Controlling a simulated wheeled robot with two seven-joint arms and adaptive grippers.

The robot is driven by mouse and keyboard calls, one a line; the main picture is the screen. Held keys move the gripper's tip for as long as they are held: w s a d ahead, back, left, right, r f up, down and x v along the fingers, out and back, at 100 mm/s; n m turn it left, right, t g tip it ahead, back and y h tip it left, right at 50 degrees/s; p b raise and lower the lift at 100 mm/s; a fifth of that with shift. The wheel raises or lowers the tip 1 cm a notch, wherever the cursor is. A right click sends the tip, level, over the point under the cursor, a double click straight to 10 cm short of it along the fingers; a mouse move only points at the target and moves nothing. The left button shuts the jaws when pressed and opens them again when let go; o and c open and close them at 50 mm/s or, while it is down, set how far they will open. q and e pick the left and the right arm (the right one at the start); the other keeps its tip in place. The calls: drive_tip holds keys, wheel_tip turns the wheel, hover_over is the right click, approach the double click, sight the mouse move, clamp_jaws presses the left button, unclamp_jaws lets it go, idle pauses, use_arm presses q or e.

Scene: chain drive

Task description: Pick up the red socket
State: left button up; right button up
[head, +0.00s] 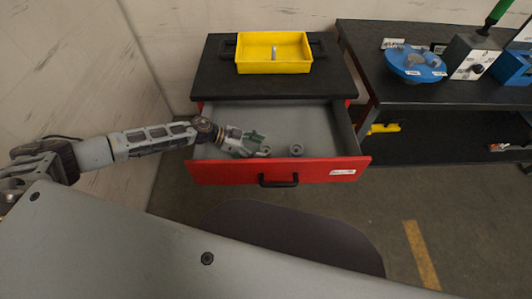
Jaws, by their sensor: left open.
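My left gripper (257,145) is open inside the pulled-out drawer (225,115) with the red front. A small grey, round, socket-like piece (296,149) stands upright on the drawer floor to the right of my left gripper, apart from it. Another small grey piece (265,152) shows right at the fingertips; I cannot tell whether they touch it. A dark green part (254,136) shows by the fingers, too small to name. I see no clearly red socket. My right gripper is not in view.
A yellow tray (262,67) with a small upright grey piece stands on the black cabinet top (215,75). On the right bench are a blue round tray (415,64) with grey parts and a green-handled tool (496,14). The drawer's right side is mostly clear.

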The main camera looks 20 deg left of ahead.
use_arm(q)
drive_tip(key=shift+w+d+f, duration=0.15)
drive_tip(key=shift+d+f, duration=0.15)
drive_tip(key=shift+d, duration=0.35)
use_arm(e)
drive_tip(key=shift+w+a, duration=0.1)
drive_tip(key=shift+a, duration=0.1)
use_arm(q)
drive_tip(key=c, duration=1.2)
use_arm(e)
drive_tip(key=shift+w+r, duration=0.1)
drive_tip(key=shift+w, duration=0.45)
